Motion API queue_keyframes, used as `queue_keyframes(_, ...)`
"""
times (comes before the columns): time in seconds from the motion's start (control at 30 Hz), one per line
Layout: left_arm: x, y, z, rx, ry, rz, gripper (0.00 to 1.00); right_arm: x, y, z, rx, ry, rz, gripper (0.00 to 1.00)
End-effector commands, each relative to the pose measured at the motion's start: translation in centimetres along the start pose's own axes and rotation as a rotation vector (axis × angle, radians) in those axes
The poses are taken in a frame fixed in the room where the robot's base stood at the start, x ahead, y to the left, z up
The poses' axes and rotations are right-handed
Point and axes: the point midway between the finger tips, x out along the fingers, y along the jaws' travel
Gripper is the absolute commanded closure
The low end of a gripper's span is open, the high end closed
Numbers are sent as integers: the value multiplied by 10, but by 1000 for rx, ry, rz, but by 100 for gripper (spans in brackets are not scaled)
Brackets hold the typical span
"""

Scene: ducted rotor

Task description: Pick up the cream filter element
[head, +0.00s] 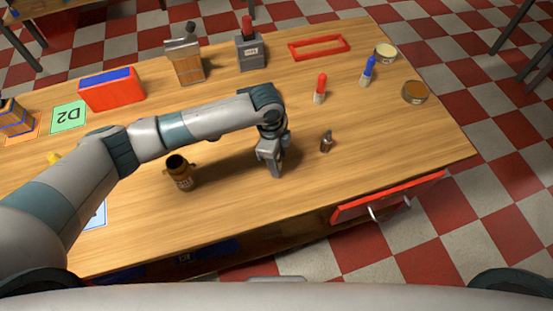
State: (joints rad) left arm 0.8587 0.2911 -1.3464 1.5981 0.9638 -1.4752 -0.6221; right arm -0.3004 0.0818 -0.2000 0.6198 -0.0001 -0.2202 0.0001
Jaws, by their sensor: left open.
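My left gripper (271,165) points down close above the table, near its middle, with its jaws open and nothing visible between them. The arm comes in from the left across the table. A short round cream piece (385,53) stands at the far right of the table, well away from the gripper; it best fits the cream filter element, but I cannot tell for sure. A similar round piece with a brown top (415,92) stands just in front of it. My right gripper is not in view.
On the wooden table (400,140), a brown pot (180,172) stands left of the gripper and a small brown-grey piece (326,141) right of it. Red (320,88) and blue (368,70) handled pieces stand behind. A red drawer (385,197) juts from the front edge.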

Motion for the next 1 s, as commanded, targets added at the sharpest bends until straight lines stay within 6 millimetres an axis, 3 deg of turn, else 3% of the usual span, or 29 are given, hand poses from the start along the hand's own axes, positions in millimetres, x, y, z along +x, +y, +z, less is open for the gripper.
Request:
queue_keyframes(0.27, 0, 0, 0, 0, 0, 0, 53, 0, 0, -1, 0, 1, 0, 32)
queue_keyframes(0.47, 0, 0, 0, 0, 0, 0, 97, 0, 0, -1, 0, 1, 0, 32)
queue_keyframes(0.83, -2, 0, 0, 0, 0, -1, 97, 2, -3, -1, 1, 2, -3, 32)
queue_keyframes(1.0, -13, -1, -2, 2, 1, -2, 97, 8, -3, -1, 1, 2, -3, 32)
